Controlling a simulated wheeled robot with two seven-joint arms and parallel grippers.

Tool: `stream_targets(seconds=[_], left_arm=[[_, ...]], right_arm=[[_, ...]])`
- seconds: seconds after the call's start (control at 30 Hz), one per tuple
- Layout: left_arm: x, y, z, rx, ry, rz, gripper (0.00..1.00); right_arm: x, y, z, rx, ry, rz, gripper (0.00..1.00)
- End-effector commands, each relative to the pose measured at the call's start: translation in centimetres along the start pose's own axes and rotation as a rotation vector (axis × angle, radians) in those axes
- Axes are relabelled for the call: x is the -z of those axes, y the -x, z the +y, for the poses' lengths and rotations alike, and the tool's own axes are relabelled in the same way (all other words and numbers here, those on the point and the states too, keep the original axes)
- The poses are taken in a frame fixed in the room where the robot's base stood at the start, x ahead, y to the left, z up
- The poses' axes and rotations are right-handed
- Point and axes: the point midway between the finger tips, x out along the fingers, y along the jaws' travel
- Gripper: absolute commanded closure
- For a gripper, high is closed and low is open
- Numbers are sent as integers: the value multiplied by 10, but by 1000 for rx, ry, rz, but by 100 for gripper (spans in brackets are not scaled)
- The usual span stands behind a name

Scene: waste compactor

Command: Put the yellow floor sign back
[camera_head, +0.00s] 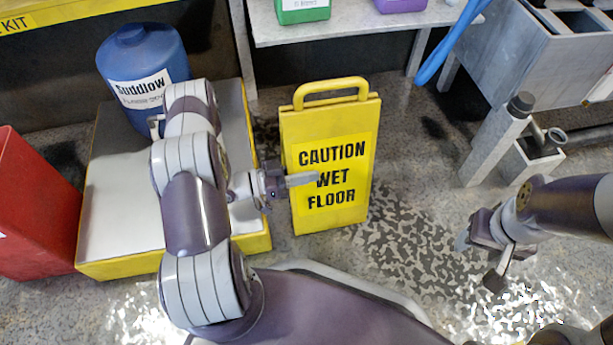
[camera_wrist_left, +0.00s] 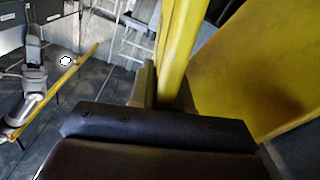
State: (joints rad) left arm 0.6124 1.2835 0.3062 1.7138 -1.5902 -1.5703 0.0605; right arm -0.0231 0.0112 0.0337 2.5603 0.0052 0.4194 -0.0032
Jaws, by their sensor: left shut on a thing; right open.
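The yellow floor sign (camera_head: 345,125) stands upright on the floor in the middle of the head view, with its "CAUTION WET FLOOR" face towards me and its handle on top. My left gripper (camera_head: 300,181) is at the sign's left edge at mid height. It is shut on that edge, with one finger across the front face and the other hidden. In the left wrist view, yellow panels of the sign (camera_wrist_left: 255,75) rise right past the gripper (camera_wrist_left: 158,90). My right gripper (camera_head: 480,258) is open and empty, low on the right, apart from the sign.
A blue drum (camera_head: 143,60) stands on a yellow-edged platform (camera_head: 120,215) to the left, beside a red bin (camera_head: 32,210). A shelf (camera_head: 350,22) is behind the sign. A grey post (camera_head: 497,140) and metal unit (camera_head: 510,60) stand right. Speckled floor (camera_head: 410,235) lies open right of the sign.

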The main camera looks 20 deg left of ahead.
Motion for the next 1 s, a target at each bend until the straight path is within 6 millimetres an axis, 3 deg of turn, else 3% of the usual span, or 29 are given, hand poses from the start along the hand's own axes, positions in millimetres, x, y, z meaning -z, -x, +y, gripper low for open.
stream_targets(seconds=[0.2,0.23,0.3,0.67,0.77,1.0], left_arm=[[1,0,0,1,-3,0,100],[-1,0,0,1,0,-3,79],[0,0,0,1,0,-2,57],[4,2,0,2,0,-2,57],[6,15,1,5,1,-2,57],[8,67,1,7,-1,0,57]], right_arm=[[0,1,0,0,0,2,44],[0,1,0,0,0,1,44],[0,2,0,0,0,1,44],[1,6,0,0,0,1,44],[2,15,0,0,0,1,44],[5,40,0,0,0,1,44]])
